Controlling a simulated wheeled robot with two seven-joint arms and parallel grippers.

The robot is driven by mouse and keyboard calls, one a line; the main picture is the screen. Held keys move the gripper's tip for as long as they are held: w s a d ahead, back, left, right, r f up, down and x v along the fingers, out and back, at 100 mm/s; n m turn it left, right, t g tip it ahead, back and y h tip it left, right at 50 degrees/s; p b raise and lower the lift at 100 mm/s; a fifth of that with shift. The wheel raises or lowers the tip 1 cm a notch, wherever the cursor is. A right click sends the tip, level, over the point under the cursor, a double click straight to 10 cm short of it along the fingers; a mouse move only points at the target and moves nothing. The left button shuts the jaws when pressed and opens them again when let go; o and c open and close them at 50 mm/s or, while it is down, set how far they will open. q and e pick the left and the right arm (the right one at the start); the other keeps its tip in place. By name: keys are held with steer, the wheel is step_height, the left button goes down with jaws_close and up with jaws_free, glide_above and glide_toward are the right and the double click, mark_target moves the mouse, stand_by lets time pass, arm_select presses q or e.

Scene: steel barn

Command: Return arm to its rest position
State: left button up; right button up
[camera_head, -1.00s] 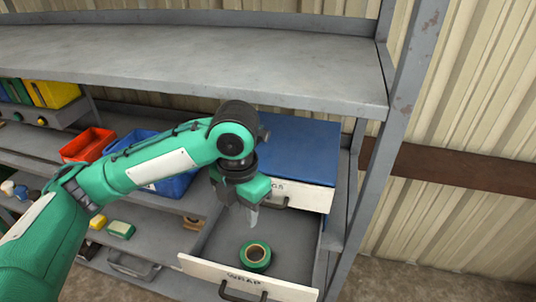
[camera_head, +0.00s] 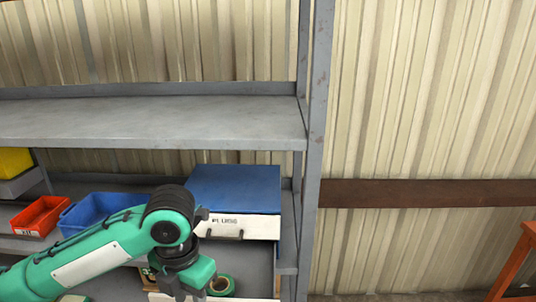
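My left arm comes in from the lower left, green with a black wrist. My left gripper (camera_head: 186,287) is at the bottom of the view, in front of the blue-topped drawer unit. Its fingers are cut off by the lower edge, so their opening does not show. An open lower drawer (camera_head: 254,270) lies beside and beyond it. A green tape roll (camera_head: 221,285) lies in that drawer, just right of the gripper and apart from it as far as I can see. My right arm is not in view.
A blue bin (camera_head: 92,211) and a red bin (camera_head: 38,216) stand left on the shelf. The grey upper shelf (camera_head: 150,120) is empty. A rusty upright (camera_head: 314,130) bounds the rack; an orange frame (camera_head: 516,265) stands far right.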

arm_select(q)
steer(key=s+d+f+n+t+h, duration=0.1)
steer(key=s+d+f+n+h, duration=0.2)
steer(key=f+n, duration=0.55)
steer(key=s+d+f+n+t+h, duration=0.25)
steer(key=f+n, duration=0.35)
steer(key=n, duration=0.5)
steer(key=s+a+f+n+y, duration=0.5)
steer(key=s+a+f+n, duration=0.75)
steer(key=n, duration=0.75)
step_height(320, 180, down, 29)
steer(key=a+g, duration=0.1)
steer(key=s+a+f, duration=0.2)
steer(key=s+f, duration=0.7)
steer(key=f, duration=0.1)
steer(key=s+a+f+m+g, duration=0.1)
steer(key=s+f, duration=0.9)
steer(key=shift+s+a+f, duration=0.2)
steer(key=shift+a, duration=0.2)
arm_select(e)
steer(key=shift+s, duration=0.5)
